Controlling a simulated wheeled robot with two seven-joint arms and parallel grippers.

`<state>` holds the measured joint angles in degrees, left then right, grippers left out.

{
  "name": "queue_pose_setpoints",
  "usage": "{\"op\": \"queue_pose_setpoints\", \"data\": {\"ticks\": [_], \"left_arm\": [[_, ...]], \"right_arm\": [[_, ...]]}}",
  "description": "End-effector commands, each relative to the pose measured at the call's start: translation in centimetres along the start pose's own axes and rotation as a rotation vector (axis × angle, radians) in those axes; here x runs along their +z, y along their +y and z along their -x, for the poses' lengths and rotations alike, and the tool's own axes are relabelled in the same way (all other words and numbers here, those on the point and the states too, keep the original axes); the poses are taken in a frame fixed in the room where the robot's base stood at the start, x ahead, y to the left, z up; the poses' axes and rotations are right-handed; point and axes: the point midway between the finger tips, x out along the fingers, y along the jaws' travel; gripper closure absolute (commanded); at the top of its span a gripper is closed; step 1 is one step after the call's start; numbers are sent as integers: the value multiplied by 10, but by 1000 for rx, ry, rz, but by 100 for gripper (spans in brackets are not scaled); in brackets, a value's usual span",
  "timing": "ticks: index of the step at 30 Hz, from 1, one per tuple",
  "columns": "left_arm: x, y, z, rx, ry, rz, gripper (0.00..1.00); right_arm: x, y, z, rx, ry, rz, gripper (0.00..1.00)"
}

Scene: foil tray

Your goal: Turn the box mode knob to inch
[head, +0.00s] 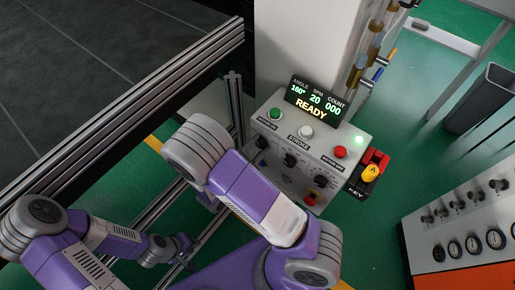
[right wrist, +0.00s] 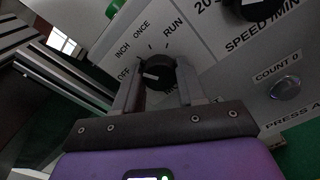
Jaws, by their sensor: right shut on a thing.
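The mode knob (right wrist: 157,72) is black with a white mark, in the middle of the right wrist view. The words OFF, INCH, ONCE and RUN curve around it. The white mark lies toward the left, nearest OFF. My right gripper (right wrist: 157,88) is shut on the knob, one finger on each side. In the head view my right forearm hides that gripper. The control box (head: 333,151) is light grey with a READY display (head: 316,99). My left gripper (head: 182,250) is at the lower left, away from the box; its jaws are too small to read.
The box also bears a green button (head: 275,113), a white button (head: 306,131), a red button (head: 340,152) and other knobs. A yellow key switch (head: 370,173) sits at its right. A gauge panel (head: 465,225) stands at the lower right. Metal rails (head: 150,95) cross the left.

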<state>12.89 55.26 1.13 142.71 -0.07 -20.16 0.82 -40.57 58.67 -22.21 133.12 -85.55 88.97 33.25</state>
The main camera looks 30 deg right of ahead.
Motion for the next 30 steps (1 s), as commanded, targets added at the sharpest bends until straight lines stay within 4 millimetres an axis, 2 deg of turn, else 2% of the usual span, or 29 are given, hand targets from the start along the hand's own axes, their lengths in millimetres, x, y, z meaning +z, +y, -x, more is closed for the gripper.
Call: {"op": "queue_pose_setpoints", "data": {"ticks": [9, 23, 24, 29, 30], "left_arm": [[0, -3, -9, 0, 0, 0, 73], [0, -3, -9, 0, 0, 0, 73], [0, -3, -9, 0, 0, 0, 73], [0, -3, -9, 0, 0, 0, 73], [0, -3, -9, 0, 0, 0, 73]], "right_arm": [[0, 0, 0, -1, 1, -108, 91], [0, 0, 0, -1, 1, -123, 91], [0, 0, 0, -1, 2, -123, 59], [0, 0, 0, 0, 1, -123, 35], [0, 0, 0, 0, 1, -123, 35]]}}
